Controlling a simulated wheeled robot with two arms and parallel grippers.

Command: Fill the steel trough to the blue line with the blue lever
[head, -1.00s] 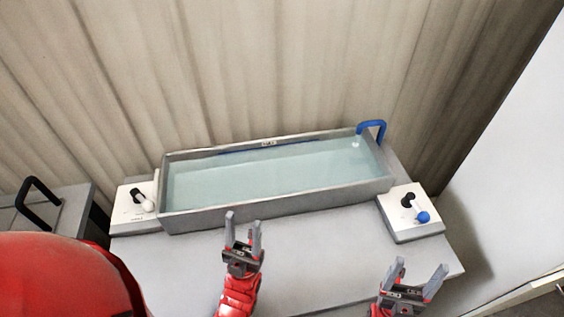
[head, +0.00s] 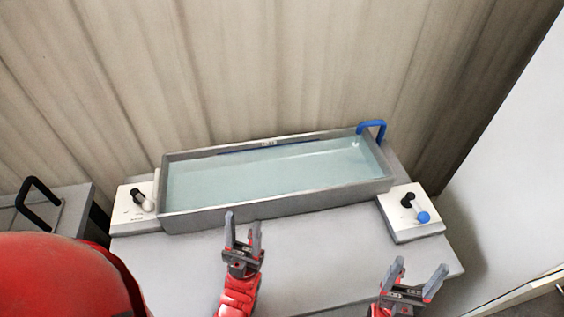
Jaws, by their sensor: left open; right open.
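The steel trough (head: 280,206) is a long grey basin at the back of the bench, holding pale blue-green water (head: 270,178). A dark blue line (head: 300,146) shows along its inner back wall, just above the water surface. The blue lever (head: 423,217) has a round blue knob and sits on a white plate at the trough's right, its knob tilted toward the front right. My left gripper (head: 243,232) is open and empty in front of the trough. My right gripper (head: 418,270) is open and empty, below and apart from the blue lever.
A blue spout (head: 372,126) bends over the trough's back right corner. A lever with a white knob (head: 148,205) stands on a white plate at the left. Another unit with a black handle (head: 38,190) is at far left. The grey bench top (head: 320,250) is clear.

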